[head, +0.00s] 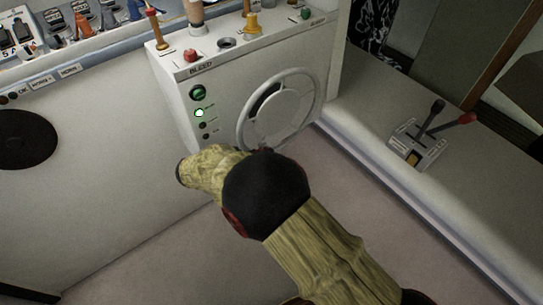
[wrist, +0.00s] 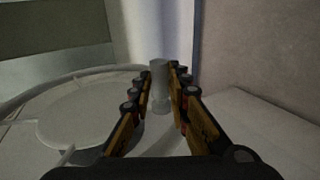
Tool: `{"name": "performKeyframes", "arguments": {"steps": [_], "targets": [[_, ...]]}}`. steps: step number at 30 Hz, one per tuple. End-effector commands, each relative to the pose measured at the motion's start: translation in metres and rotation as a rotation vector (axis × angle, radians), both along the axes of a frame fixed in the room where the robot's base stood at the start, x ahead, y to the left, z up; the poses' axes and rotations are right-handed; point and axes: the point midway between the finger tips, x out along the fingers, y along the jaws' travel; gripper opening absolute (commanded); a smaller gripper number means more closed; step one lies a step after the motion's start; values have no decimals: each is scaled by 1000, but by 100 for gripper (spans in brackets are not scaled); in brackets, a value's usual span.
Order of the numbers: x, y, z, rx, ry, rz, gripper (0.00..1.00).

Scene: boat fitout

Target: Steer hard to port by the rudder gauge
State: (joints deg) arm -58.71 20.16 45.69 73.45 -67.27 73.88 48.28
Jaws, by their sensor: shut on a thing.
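The pale grey steering wheel (head: 283,112) is on the front of the white console (head: 190,130) in the head view. Its rim and round hub (wrist: 75,125) fill the left of the wrist view. My gripper (wrist: 160,88) has its two orange-and-black fingers closed around an upright grey knob (wrist: 159,75) at the wheel's right side. In the head view my arm hides the gripper and knob. I cannot pick out a rudder gauge for sure; a small green round indicator (head: 198,92) sits left of the wheel above several lamps, one lit.
A throttle box (head: 415,150) with a black and a red lever stands on the ledge to the right. A red button (head: 191,55) and several knobs top the console. A black round disc (head: 25,138) is on the left panel. Floor (head: 180,255) in front is clear.

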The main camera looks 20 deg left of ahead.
Motion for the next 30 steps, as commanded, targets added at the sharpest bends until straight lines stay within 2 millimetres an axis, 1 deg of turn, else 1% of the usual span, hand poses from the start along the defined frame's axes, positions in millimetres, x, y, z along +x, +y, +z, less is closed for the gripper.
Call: {"name": "performKeyframes", "arguments": {"steps": [1,9,19,30], "targets": [[-7,-3,-27,-37,-4,7,0],[14,-19,-49,-184,-191,5,0],[36,-36,-62,-307,-353,3,0],[46,-45,-65,-359,-415,-2,0]]}}
